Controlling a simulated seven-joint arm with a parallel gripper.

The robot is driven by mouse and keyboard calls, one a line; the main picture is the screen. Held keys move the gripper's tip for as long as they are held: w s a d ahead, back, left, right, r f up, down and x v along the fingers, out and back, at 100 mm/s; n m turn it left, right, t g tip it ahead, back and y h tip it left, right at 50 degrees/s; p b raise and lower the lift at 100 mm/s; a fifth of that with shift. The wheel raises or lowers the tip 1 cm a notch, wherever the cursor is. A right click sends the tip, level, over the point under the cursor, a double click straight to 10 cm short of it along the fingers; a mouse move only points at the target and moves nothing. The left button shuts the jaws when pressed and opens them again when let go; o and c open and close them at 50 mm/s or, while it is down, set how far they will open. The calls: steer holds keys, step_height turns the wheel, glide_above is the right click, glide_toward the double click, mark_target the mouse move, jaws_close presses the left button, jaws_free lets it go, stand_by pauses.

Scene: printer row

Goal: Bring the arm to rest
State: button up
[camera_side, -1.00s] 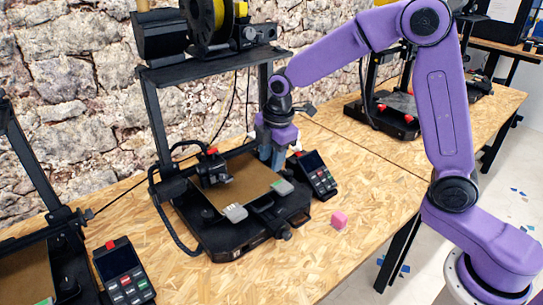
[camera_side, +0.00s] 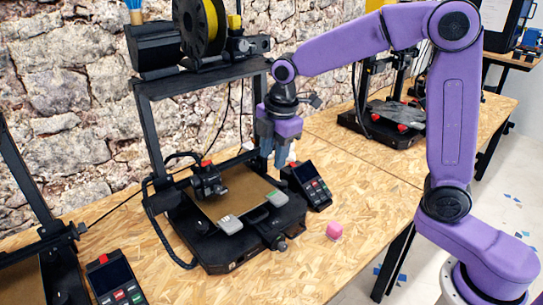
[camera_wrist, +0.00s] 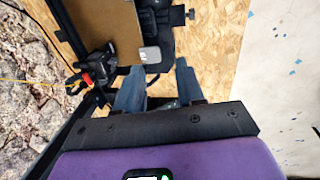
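My gripper (camera_side: 272,152) hangs pointing down above the back right of the middle printer (camera_side: 235,250). Its two grey-blue fingers show apart in the wrist view (camera_wrist: 160,76), with nothing between them. In the side view the fingertips look clear of the printer bed (camera_side: 238,189), though the exact height is hard to judge. My purple arm reaches in from the right with its elbow raised.
A control screen (camera_side: 307,184) stands near my gripper. The printer's frame (camera_side: 150,130) and spool (camera_side: 203,25) rise to the left. Another printer (camera_side: 385,125) stands behind.

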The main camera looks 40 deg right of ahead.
steer(key=shift+s+r, duration=0.1)
steer(key=shift+s, duration=0.05)
steer(key=s+d+f+m, duration=0.1)
steer(key=s+d+m, duration=0.1)
steer(key=s, duration=0.7)
steer(key=s+d+f+m+g, duration=0.1)
steer(key=s+d, duration=0.1)
steer(key=s, duration=0.8)
steer(key=s+d+f+m, duration=0.1)
steer(key=s+d+m, duration=0.1)
steer(key=s, duration=0.8)
steer(key=shift+s+d+f+m+g, duration=0.3)
steer(key=shift+d+f+g, duration=0.1)
steer(key=shift+d, duration=0.2)
